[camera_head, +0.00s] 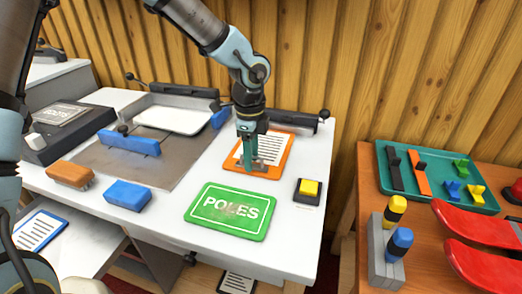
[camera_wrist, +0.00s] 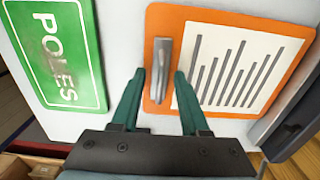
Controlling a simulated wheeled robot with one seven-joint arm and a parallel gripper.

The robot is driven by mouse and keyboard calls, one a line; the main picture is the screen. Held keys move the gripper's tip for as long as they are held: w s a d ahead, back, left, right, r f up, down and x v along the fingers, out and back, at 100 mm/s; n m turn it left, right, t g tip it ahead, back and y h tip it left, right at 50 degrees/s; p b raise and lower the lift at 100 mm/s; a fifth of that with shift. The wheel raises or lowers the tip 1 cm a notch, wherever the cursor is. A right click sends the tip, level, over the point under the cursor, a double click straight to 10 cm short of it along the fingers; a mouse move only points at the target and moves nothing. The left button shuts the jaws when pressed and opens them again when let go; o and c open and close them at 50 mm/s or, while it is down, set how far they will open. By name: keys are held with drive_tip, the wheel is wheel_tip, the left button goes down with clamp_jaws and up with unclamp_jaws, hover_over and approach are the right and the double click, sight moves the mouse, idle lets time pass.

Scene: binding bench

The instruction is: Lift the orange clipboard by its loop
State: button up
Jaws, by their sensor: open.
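The orange clipboard (camera_head: 272,166) lies flat on the white bench, with a white sheet of black bars on it. In the wrist view the orange clipboard (camera_wrist: 205,22) fills the upper right, and its grey metal loop (camera_wrist: 161,70) stands near its left edge. My gripper (camera_head: 252,163) is directly over that edge in the head view and partly hides the loop. In the wrist view my gripper (camera_wrist: 158,78) is open, with one green finger on each side of the loop's lower end. I cannot tell whether either finger touches it.
A green POLES board (camera_head: 231,212) lies in front of the clipboard. A yellow-topped black block (camera_head: 309,189) sits to its right. A dark bar with a knob (camera_head: 296,120) stands behind it. A blue block (camera_head: 127,195) and a brown brush (camera_head: 70,174) lie at left.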

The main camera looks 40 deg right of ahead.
clamp_jaws()
idle(1.3)
